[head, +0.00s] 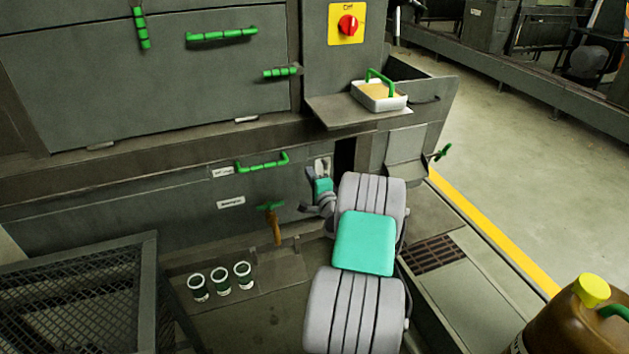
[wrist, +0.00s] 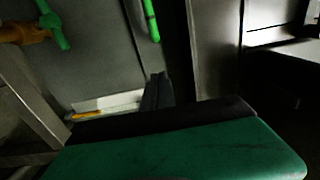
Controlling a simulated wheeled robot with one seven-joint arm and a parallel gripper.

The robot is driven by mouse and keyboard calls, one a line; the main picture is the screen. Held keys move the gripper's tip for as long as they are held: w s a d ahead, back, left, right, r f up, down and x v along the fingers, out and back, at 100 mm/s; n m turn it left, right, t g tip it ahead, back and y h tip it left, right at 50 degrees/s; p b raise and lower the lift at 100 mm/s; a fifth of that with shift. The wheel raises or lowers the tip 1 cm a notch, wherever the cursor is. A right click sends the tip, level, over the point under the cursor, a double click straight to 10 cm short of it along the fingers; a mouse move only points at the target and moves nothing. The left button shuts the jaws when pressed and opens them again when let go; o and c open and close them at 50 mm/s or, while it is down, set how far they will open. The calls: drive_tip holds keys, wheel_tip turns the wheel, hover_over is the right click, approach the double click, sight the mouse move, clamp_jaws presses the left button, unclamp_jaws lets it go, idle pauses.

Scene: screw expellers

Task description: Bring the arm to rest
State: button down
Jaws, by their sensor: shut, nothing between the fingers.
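My gripper (wrist: 158,88) shows in the wrist view as dark fingers closed together, with nothing held. In the head view my grey and teal arm reaches forward from the bottom centre to the lower front of the machine. The gripper end there is small and partly hidden, close to the grey panel (head: 290,190). The fingertips lie below a green handle (wrist: 151,20) in the wrist view. I cannot tell whether they touch the panel.
Three dark cups (head: 220,280) stand on a ledge. A white tray (head: 379,96) sits on a shelf above. A mesh-topped frame (head: 75,300) is lower left; a brown jug (head: 575,315) is lower right.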

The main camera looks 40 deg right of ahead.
drive_tip(key=w+a+r+n+g+y+p, duration=0.2)
drive_tip(key=a+r+n+y+p, duration=0.25)
drive_tip(key=a, duration=0.65)
drive_tip(key=w+a+r+n+g+y+p, duration=0.1)
drive_tip(key=w+a+r+n+y, duration=0.15)
drive_tip(key=a+r+n, duration=0.65)
drive_tip(key=s+a+n+g+y+p, duration=0.1)
drive_tip(key=s+a+n+g+p, duration=0.15)
drive_tip(key=a, duration=0.55)
drive_tip(key=s+a+n+g+y+p, duration=0.15)
drive_tip(key=s+a, duration=0.25)
drive_tip(key=a, duration=0.4)
drive_tip(key=s+a+r+n+g+p, duration=0.1)
drive_tip(key=s+a+r+g, duration=0.1)
drive_tip(key=s, duration=0.5)
drive_tip(key=s+a+r+n+g+h+p, duration=0.1)
drive_tip(key=s+a+r+n+g+p, duration=0.1)
drive_tip(key=s, duration=0.5)
drive_tip(key=s+a+r+n+g+h+p, duration=0.1)
drive_tip(key=s+a+r+n+g, duration=0.1)
drive_tip(key=s+a, duration=0.2)
drive_tip(key=s, duration=0.3)
drive_tip(key=shift+s+p, duration=0.15)
drive_tip(key=shift+p, duration=0.25)
drive_tip(key=shift+a+n, duration=0.1)
drive_tip(key=shift+n, duration=0.15)
